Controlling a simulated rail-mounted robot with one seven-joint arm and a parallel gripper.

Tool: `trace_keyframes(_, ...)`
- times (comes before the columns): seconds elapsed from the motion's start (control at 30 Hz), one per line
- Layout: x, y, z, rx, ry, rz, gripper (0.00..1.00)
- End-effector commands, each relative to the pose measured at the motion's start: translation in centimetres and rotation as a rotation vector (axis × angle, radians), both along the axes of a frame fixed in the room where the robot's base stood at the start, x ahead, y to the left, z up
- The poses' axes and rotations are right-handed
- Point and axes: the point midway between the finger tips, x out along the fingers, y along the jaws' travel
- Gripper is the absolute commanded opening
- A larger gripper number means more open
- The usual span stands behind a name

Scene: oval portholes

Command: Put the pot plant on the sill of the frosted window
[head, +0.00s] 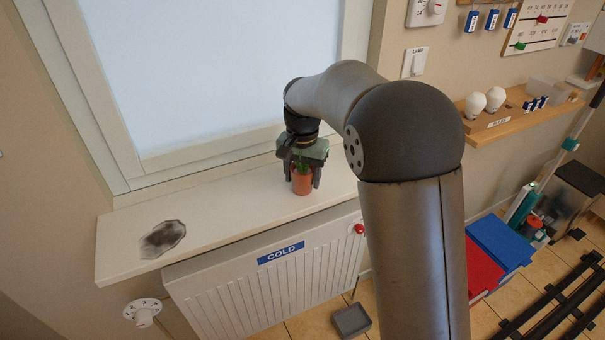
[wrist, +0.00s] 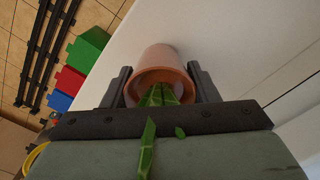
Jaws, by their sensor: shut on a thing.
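The pot plant, a small terracotta pot (head: 302,184) with green leaves, is between the fingers of my gripper (head: 302,178). In the wrist view the pot (wrist: 162,66) sits between the two dark fingers of my gripper (wrist: 162,86), with the leaves towards the palm. My gripper is shut on it and points down. The white sill (head: 215,215) runs below the frosted window (head: 215,75). The pot is over the sill's right part, near its front edge. I cannot tell whether its base touches the sill.
A dark smudged patch (head: 162,238) marks the sill's left end. A radiator (head: 275,290) labelled COLD stands below, with a red knob (head: 359,229). A shelf (head: 515,122) with bulbs is on the right wall. The middle of the sill is clear.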

Motion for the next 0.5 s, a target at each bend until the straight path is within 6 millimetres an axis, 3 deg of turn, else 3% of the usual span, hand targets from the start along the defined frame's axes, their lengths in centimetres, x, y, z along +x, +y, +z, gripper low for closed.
trace_keyframes(0.27, 0.0, 0.0, -0.44, 0.0, 0.0, 0.0, 0.25)
trace_keyframes(0.3, -0.01, -0.01, -0.34, 0.0, 0.0, 0.0, 0.65)
trace_keyframes(0.33, -0.01, -0.01, -0.33, 0.0, 0.0, 0.0, 0.73)
trace_keyframes(0.5, -0.01, -0.01, -0.32, 0.0, 0.0, 0.0, 0.76)
